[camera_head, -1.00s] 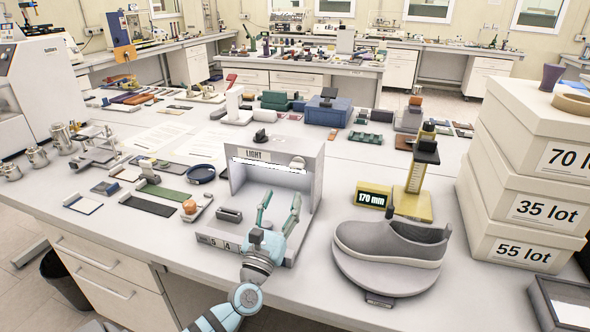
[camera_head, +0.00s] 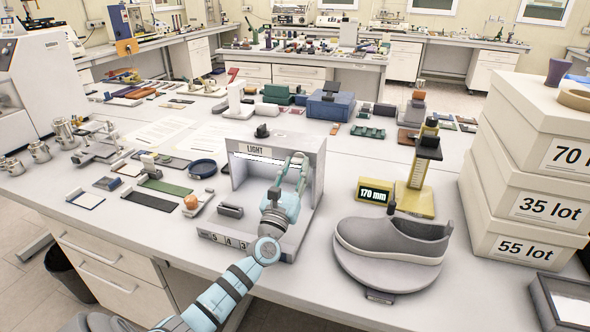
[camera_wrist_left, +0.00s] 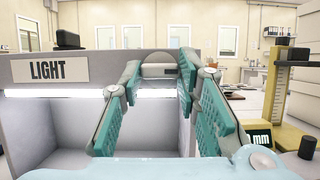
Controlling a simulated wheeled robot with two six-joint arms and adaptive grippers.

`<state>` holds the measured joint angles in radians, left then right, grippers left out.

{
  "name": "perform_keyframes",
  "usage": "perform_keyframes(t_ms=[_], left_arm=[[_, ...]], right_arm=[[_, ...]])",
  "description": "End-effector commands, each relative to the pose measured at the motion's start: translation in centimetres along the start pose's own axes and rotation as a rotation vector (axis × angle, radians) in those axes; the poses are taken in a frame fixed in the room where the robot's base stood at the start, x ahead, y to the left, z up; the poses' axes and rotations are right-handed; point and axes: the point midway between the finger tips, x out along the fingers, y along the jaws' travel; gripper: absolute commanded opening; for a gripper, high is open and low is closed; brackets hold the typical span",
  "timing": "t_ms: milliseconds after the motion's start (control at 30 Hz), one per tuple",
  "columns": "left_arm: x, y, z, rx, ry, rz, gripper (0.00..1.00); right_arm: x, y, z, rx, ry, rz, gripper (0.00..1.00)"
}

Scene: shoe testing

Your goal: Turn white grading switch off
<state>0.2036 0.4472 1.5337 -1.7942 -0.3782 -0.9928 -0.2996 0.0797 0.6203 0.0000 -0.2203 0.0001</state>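The light box (camera_head: 234,163) stands on the bench with a "LIGHT" label (camera_head: 256,150), and its white strip (camera_head: 258,158) is lit. In the left wrist view, a pale rounded switch-like part (camera_wrist_left: 158,58) shows at the right end of the box, beyond my fingertips. In the head view the fingers largely hide this part. My right gripper is not in view.
A grey shoe (camera_head: 392,238) on a round stand (camera_head: 385,272) is right of the box. A yellow gauge (camera_head: 415,202) and a "170 mm" display (camera_head: 373,192) stand behind it. Stacked lot boxes (camera_head: 520,205) fill the right. Small samples lie left of the box.

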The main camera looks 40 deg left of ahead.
Motion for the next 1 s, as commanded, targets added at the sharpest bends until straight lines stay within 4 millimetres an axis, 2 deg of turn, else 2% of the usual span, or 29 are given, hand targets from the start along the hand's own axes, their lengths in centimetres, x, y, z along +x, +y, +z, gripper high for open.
perform_keyframes(t_ms=[33,100,467,667,1000], left_arm=[[-0.01,0.01,0.00,0.000,0.000,0.000,0.08],[-0.02,0.01,0.00,0.000,0.000,0.000,0.02],[-0.04,-0.08,-0.04,-0.055,0.001,0.023,0.02],[-0.04,-0.19,-0.04,-0.164,0.001,0.068,0.02],[0.01,-0.44,0.10,-0.448,0.001,0.186,0.02]], right_arm=[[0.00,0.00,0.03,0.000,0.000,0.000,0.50],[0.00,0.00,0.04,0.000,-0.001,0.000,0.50],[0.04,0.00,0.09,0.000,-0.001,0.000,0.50],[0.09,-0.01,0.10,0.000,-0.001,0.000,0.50],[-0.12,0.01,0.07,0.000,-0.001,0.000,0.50]])
